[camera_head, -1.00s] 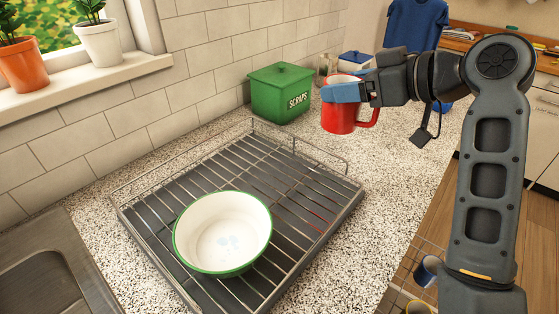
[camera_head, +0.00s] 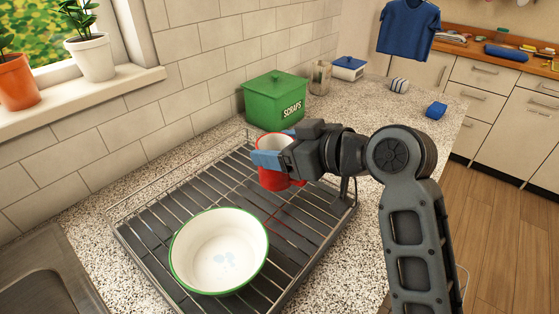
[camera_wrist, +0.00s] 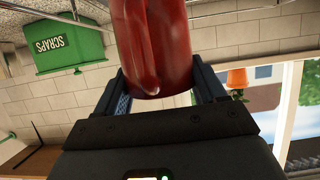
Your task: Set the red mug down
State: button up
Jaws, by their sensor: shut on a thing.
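The red mug (camera_head: 279,175) is upright, over the back right part of the wire dish rack (camera_head: 182,191) in the head view. I cannot tell whether its base touches the rack. My gripper (camera_head: 270,159) is shut on the mug, with blue fingers on either side of its upper part. In the wrist view the mug (camera_wrist: 152,45) fills the space between the two fingers (camera_wrist: 160,85). Part of the mug's right side is hidden behind my gripper.
A white bowl with a green rim (camera_head: 219,252) stands at the front of the rack. A green SCRAPS bin (camera_head: 275,101) stands behind the rack, near the mug. A glass jar (camera_head: 320,77) and a blue-lidded container (camera_head: 349,68) stand farther back. Counter right of the rack is partly clear.

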jog(key=shift+f, duration=1.85)
jog(key=shift+f, duration=0.2)
jog(key=o, duration=1.3)
jog(key=shift+c, duration=0.2)
jog(key=shift+r+p, duration=0.25)
jog(key=shift+p, duration=0.1)
jog(key=shift+s+d, duration=0.25)
jog(key=shift+d, duration=0.05)
jog(key=b+v, duration=0.1)
jog(key=v, duration=1)
